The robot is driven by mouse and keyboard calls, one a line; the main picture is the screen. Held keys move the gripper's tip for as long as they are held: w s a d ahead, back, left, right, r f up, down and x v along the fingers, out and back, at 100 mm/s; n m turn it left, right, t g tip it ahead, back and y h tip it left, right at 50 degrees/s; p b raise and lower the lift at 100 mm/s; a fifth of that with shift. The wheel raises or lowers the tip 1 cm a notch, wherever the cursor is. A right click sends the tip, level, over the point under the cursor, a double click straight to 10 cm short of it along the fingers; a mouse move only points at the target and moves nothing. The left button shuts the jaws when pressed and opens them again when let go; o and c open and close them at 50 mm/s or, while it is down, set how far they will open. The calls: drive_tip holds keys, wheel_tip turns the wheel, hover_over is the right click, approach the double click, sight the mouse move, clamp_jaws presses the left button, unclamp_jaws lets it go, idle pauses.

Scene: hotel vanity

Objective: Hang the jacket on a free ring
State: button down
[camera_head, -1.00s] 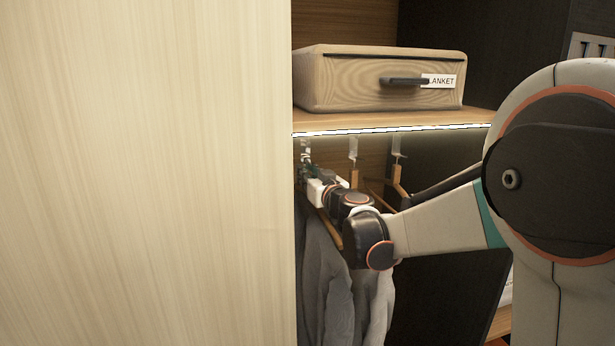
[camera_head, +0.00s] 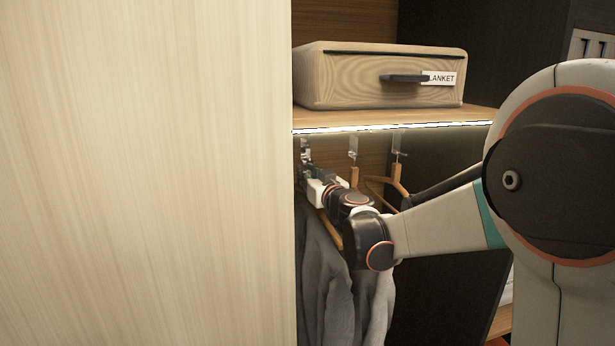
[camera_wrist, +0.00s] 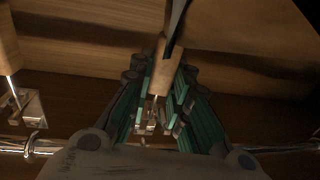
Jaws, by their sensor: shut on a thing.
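The grey jacket (camera_head: 335,290) hangs below a wooden hanger (camera_head: 330,230) at the left of the closet opening, partly hidden by the door panel and my arm. My gripper (camera_head: 306,172) is just under the shelf, beside the leftmost ring fitting (camera_head: 305,145). In the wrist view my gripper (camera_wrist: 160,112) is shut on the hanger's wooden neck (camera_wrist: 165,72), with green finger pads on both sides. A metal fitting (camera_wrist: 148,122) shows between the fingertips; whether the hook sits in the ring is unclear. Two more fittings (camera_head: 354,146) (camera_head: 397,142) have wooden hangers below them.
A light wood panel (camera_head: 150,170) fills the left and hides part of the closet. A blanket box (camera_head: 350,80) stands on the lit shelf (camera_head: 400,118) above my gripper. Another hanger neck (camera_wrist: 8,45) and metal fitting (camera_wrist: 25,108) are at the left in the wrist view.

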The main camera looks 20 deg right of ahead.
drive_tip(key=shift+f, duration=0.1)
idle(0.3)
drive_tip(key=c, duration=1.4)
unclamp_jaws()
